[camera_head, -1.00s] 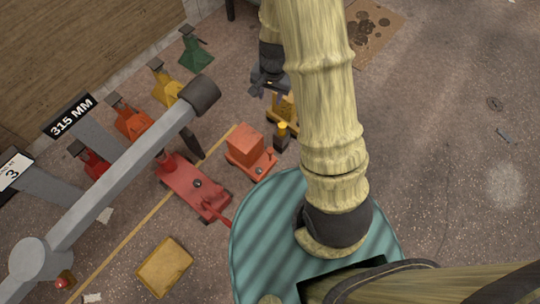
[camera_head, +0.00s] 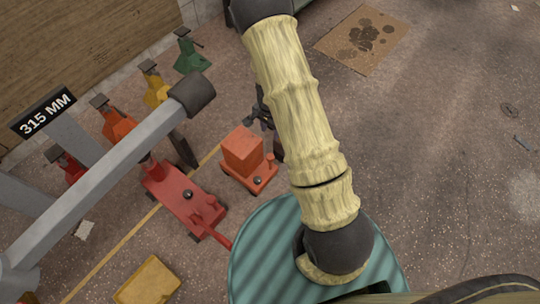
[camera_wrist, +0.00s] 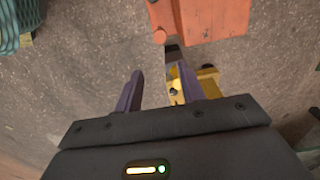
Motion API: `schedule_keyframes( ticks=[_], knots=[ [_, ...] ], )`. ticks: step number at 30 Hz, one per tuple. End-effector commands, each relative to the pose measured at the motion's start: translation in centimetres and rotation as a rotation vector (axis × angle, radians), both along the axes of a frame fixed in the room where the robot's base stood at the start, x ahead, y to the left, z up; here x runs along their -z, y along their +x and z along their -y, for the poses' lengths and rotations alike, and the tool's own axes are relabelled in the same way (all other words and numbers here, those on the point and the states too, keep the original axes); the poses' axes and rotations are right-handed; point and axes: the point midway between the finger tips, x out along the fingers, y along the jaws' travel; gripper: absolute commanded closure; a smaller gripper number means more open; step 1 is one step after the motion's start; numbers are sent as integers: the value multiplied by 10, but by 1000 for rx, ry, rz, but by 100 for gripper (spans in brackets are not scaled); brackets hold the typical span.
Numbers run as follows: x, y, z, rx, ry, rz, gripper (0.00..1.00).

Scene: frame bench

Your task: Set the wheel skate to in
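A small yellow low device (camera_wrist: 208,84) with a dark knob shows in the wrist view; it may be the wheel skate, but I cannot tell for sure. It lies just beyond and partly behind my right-hand finger. In the head view my arm hides it. My gripper (camera_wrist: 160,70) is open, with its two dark purple fingers apart and nothing clearly held between them. In the head view only dark parts of my gripper (camera_head: 262,112) show, left of my arm and close to the orange unit. The setting of the skate cannot be read.
An orange boxy unit (camera_head: 242,152) stands beside the gripper; it also shows in the wrist view (camera_wrist: 205,18). A red floor jack (camera_head: 183,195) and a grey beam (camera_head: 110,165) lie to the left. Several coloured stands line the wall.

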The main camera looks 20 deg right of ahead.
Motion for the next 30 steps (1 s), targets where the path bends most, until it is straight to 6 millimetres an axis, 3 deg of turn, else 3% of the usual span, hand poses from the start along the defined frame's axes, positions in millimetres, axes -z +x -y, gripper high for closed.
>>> schedule_keyframes(
  ticks=[8, 30],
  knots=[
    [19, 0, 0, -2, 0, -1, 61],
    [149, -1, 0, -1, 0, -1, 61]
  ],
)
